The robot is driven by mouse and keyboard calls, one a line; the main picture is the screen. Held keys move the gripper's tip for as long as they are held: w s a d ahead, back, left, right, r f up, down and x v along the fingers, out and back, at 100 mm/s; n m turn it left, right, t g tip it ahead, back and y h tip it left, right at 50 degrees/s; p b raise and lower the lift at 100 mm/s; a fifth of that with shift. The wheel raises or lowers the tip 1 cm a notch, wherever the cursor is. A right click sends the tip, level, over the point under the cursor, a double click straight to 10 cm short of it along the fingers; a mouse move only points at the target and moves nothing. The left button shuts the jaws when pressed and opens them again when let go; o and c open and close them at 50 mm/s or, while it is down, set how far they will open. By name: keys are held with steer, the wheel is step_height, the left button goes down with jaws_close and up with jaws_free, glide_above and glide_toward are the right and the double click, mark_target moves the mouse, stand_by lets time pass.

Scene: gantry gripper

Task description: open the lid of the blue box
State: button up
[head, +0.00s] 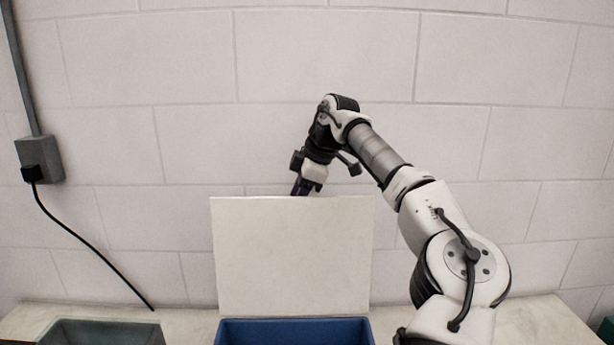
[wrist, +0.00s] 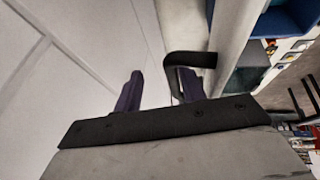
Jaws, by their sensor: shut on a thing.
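The blue box (head: 295,331) stands at the bottom middle of the head view, and only its upper part shows. Its pale lid (head: 291,255) is swung up and stands about upright at the back of the box. My gripper (head: 301,188) is behind the lid's top edge, its fingertips partly hidden by the lid. In the wrist view my gripper's purple fingers (wrist: 160,88) are at the dark, bent lid handle (wrist: 190,60), shut on it. The lid (wrist: 196,25) shows there edge-on, with the blue box (wrist: 290,18) beyond it.
A greenish open bin (head: 100,332) stands left of the box on the pale worktop (head: 190,322). A tiled wall (head: 150,120) rises close behind. A grey socket box (head: 39,159) with a black cable hangs on it at the left. The worktop right of the box is partly covered by my arm.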

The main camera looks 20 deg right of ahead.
steer(key=v, duration=1.3)
steer(key=shift+s, duration=0.1)
